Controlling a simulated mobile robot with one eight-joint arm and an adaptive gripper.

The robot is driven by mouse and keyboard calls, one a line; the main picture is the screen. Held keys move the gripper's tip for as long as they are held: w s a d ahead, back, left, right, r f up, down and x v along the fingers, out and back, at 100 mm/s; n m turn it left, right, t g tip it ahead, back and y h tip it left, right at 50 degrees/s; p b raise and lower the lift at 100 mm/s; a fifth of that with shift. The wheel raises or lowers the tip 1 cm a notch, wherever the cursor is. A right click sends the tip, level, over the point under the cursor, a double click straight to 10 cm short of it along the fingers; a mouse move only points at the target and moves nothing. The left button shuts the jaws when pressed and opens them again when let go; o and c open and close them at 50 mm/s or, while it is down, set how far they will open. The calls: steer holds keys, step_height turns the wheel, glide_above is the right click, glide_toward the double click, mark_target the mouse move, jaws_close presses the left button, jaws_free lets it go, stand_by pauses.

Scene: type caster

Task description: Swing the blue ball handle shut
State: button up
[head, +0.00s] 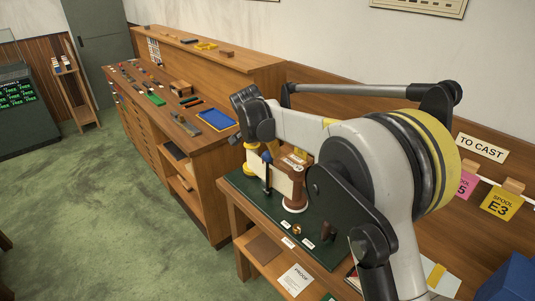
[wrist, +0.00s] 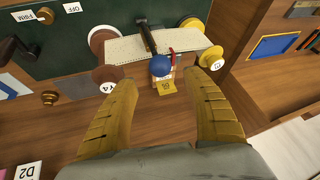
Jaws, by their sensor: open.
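The blue ball handle (wrist: 161,61) sits at the end of a dark lever in the wrist view, in front of a cream paper strip (wrist: 155,47) that runs between spools. In the head view the blue ball (head: 267,156) tops an upright dark post on the green-topped bench. My gripper (wrist: 172,85) is open, its two yellow fingers spread on either side of and just short of the ball, with nothing between them.
A brown spool (head: 295,190) stands right of the lever. Brass knobs (head: 297,230) and small labels lie on the green bench top (head: 255,205). A long wooden counter with a blue tray (head: 216,119) stands behind to the left. Green floor at left is clear.

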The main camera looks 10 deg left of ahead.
steer(key=v, duration=0.4)
steer(key=shift+s+r, duration=0.15)
steer(key=shift+r, duration=0.25)
steer(key=s+d+r+n+b, duration=0.2)
steer(key=s+d, duration=0.6)
steer(key=d, duration=0.3)
steer(key=s+d+r+n+b, duration=0.1)
steer(key=s+d+r+b, duration=0.1)
steer(key=s+d, duration=0.75)
steer(key=s+d+f+n+b, duration=0.1)
steer(key=s+d+f, duration=0.2)
steer(key=s, duration=0.3)
steer(key=s+d+f+n+b, duration=0.1)
steer(key=s+d+f, duration=0.3)
steer(key=s, duration=0.3)
steer(key=s+d+f+n+t+y+b, duration=0.1)
steer(key=s+d+f+b, duration=0.1)
steer(key=s+f, duration=0.3)
steer(key=shift+s+d, duration=0.65)
steer(key=shift+d, duration=0.2)
